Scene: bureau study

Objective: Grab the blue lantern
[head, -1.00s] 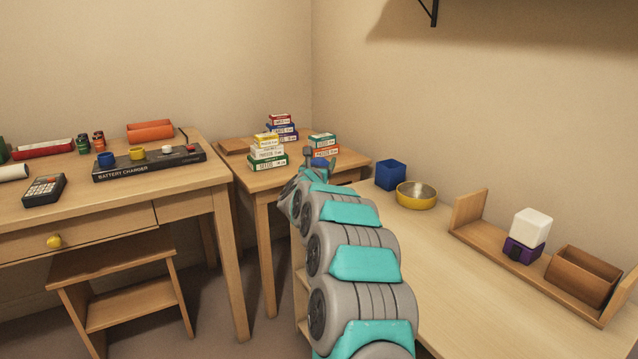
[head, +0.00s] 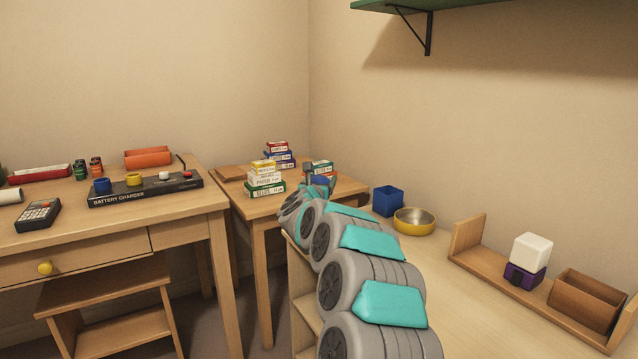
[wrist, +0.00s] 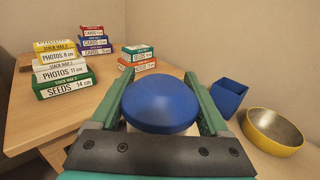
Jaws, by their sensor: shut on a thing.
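The blue lantern (wrist: 160,103) fills the middle of the wrist view, with a round blue top and a pale part just showing beneath it. My gripper (wrist: 152,82) is shut on it, one green finger on each side. In the head view my gripper (head: 318,180) is at the small corner table, and my arm hides most of this spot. Only a bit of blue shows there. The lantern's lower part is hidden, so I cannot tell whether it touches a surface.
Stacked label boxes (wrist: 62,72) stand to the left, with a shorter stack (wrist: 137,62) just beyond the lantern. A blue open box (head: 388,201) and a yellow bowl (head: 414,222) are close on the right. A green shelf (head: 470,4) hangs above the right desk.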

